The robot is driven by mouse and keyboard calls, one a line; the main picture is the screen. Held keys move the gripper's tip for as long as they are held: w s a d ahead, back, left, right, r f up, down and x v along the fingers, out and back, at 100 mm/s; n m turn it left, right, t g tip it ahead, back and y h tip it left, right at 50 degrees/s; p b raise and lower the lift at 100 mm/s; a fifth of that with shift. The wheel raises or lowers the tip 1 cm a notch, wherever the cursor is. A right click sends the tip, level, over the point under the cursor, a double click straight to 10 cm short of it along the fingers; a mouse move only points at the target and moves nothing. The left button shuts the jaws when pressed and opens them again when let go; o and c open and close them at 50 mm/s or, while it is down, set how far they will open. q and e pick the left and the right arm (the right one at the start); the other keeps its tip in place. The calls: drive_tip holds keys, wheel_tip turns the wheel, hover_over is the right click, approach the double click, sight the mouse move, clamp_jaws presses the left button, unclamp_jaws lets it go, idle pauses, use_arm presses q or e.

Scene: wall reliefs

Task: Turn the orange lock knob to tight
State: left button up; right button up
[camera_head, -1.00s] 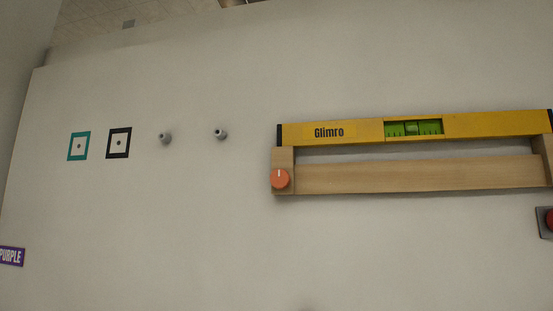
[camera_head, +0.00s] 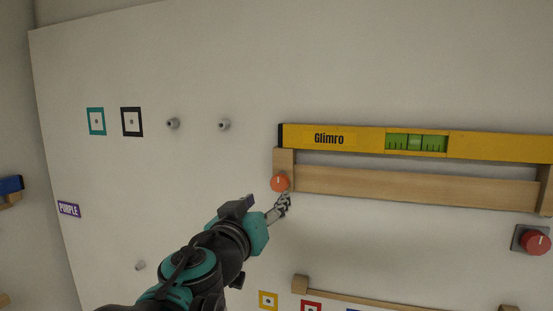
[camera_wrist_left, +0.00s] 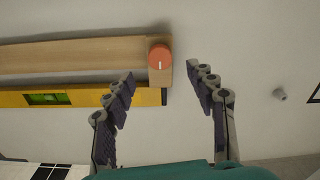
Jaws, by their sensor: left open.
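The orange lock knob (camera_head: 280,183) is round with a pale pointer line and sits on the left end block of the wooden rail on the wall. In the head view its pointer line is upright. My left gripper (camera_head: 282,203) is just below the knob in that view. In the left wrist view the knob (camera_wrist_left: 160,56) lies ahead of the open, empty left gripper (camera_wrist_left: 160,82), beyond the fingertips and between their lines. The fingers appear apart from the knob. My right gripper is not in view.
A yellow Glimro level (camera_head: 350,138) rests above the wooden rail (camera_head: 420,188). A red knob (camera_head: 535,242) is at the right. Grey pegs (camera_head: 223,125) and square frames (camera_head: 132,122) are at the left. A lower wooden rail (camera_head: 380,299) is below.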

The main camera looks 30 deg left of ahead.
sight(278, 185)
use_arm(q)
drive_tip(key=p+x, duration=0.1)
drive_tip(key=x, duration=0.3)
drive_tip(key=p+x, duration=0.1)
drive_tip(key=x, duration=0.3)
drive_tip(key=shift+r, duration=0.2)
drive_tip(key=shift+s, duration=0.1)
drive_tip(key=c, duration=1.2)
